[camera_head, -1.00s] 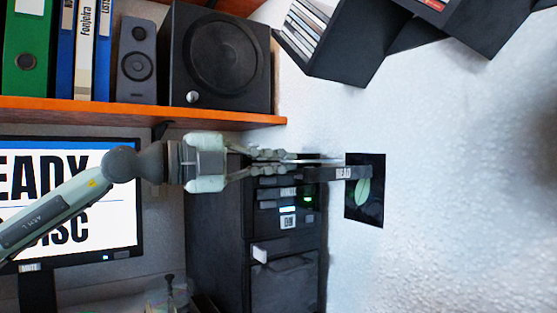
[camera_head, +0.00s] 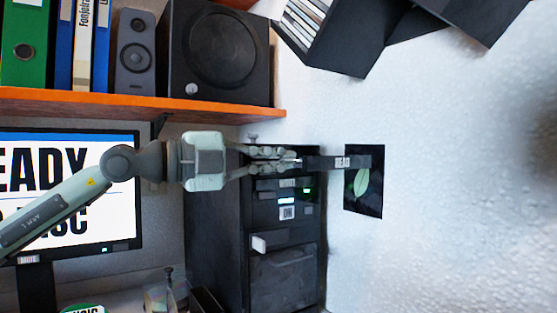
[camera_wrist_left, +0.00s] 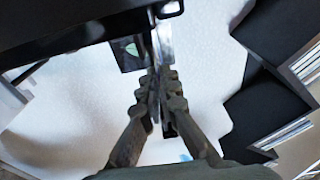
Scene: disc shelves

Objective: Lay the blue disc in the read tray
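My left gripper (camera_head: 297,160) reaches in from the left, its fingers close together at the black tray (camera_head: 342,162) labelled READ, which sticks out of a dark drive tower. In the left wrist view, the fingers (camera_wrist_left: 160,75) pinch a thin, shiny strip (camera_wrist_left: 163,42), which looks like the disc seen edge-on; its blue colour does not show. In the head view the disc cannot be told apart from the tray. The fingertips are level with the tray's left part; whether the disc touches it I cannot tell. My right gripper is not in view.
The drive tower (camera_head: 285,270) stands below the orange shelf (camera_head: 130,103), which carries binders and speakers. A monitor (camera_head: 70,220) is at the left. A black disc rack (camera_head: 335,40) is at the upper right. A dark picture with a leaf (camera_head: 374,195) lies behind the tray's end.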

